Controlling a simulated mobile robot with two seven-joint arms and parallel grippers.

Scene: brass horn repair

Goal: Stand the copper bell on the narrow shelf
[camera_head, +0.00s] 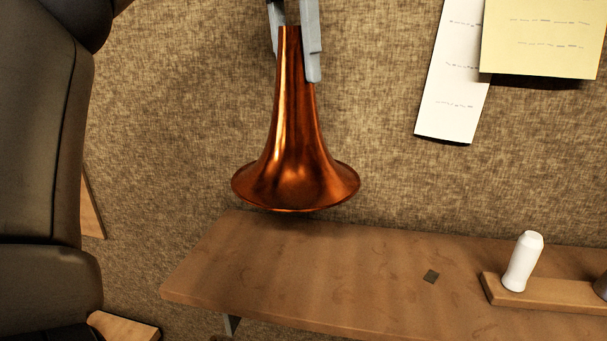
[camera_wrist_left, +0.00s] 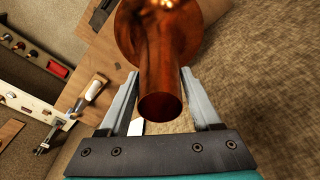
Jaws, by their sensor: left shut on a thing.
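The copper bell (camera_head: 295,150) is upright, narrow end up and flared rim down. In the head view its rim shows just above the back edge of the narrow wooden shelf (camera_head: 330,270); I cannot tell whether it touches the shelf. My left gripper (camera_head: 296,62) is shut on the bell's narrow upper tube. In the left wrist view the bell (camera_wrist_left: 162,70) stands between the two fingers of the left gripper (camera_wrist_left: 160,85), and the shelf (camera_wrist_left: 105,55) lies beyond it. My right gripper is not in view.
A white bottle (camera_head: 522,260) stands on a wooden strip (camera_head: 560,292) at the shelf's right. A small dark square (camera_head: 431,276) lies on the shelf. Papers (camera_head: 455,75) hang on the fabric wall at the upper right. The shelf's left part is clear.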

